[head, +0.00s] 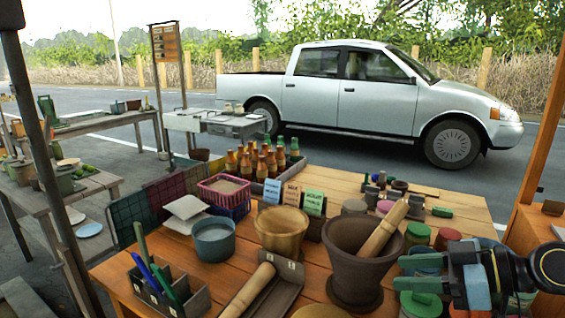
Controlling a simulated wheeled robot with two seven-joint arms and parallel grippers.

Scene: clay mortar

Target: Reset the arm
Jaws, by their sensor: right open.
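My right gripper (408,272) comes in from the right edge, low over the right end of the wooden table (330,183). Its two fingers are apart, point left, and hold nothing. They hide part of the lidded jars behind them. A dark brown clay mortar (352,270) stands upright to the left of the fingers. A wooden pestle (384,229) leans in it, tilted up to the right. My left gripper is not in the head view.
Left of the mortar stand a tan pot (281,236), a blue-grey bowl (213,240) and a dark tray (265,296) with a wooden roller (247,290). Several bottles (262,162) stand at the back. Lidded jars (419,235) crowd the right. A silver pickup (375,95) is parked behind.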

